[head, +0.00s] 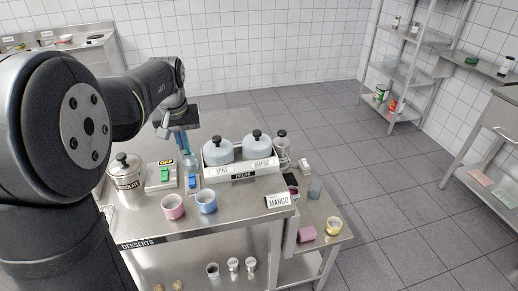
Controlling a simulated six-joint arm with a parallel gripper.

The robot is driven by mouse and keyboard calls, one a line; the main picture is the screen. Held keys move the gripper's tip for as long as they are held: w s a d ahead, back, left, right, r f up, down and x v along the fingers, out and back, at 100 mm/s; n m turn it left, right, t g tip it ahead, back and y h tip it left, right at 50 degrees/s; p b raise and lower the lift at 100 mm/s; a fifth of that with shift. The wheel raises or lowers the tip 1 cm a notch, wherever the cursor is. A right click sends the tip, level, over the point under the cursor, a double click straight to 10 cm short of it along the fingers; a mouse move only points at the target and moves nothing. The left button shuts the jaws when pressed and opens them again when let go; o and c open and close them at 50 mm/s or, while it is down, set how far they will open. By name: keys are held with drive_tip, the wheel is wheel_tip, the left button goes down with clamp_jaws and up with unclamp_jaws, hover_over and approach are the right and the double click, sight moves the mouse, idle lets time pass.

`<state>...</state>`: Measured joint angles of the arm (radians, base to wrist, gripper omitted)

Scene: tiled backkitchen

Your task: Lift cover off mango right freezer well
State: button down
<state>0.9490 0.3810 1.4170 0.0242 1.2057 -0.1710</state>
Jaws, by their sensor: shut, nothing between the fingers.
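The freezer (243,173) stands on the steel dessert table, with a MINT label at left and a MANGO label at right. The mango right well wears its pale grey-blue cover (257,149) with a black knob (257,134) on top. The mint left well wears a like cover (218,153) with its own black knob. My gripper (184,146) is to the left of the freezer, fingers pointing down, shut and empty, apart from both covers. Its fingertips are small in the view, close to a clear container (191,164).
A steel chocolate pot (126,175) and a switch box marked OFF (161,175) stand left of the freezer. A pink cup (173,206), a blue cup (206,202) and a MANGO card (278,201) are in front. A glass jar (282,150) stands right of the mango cover.

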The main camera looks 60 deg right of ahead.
idle(0.4)
unclamp_jaws()
drive_tip(key=m+h, duration=0.3)
drive_tip(key=m, duration=0.4)
approach(256, 137)
drive_tip(key=shift+m+g, duration=0.4)
drive_tip(key=x, duration=0.2)
drive_tip(key=w+x, duration=0.1)
drive_tip(key=x, duration=0.2)
drive_tip(key=shift+f, duration=0.3)
drive_tip(key=shift+x, duration=2.85)
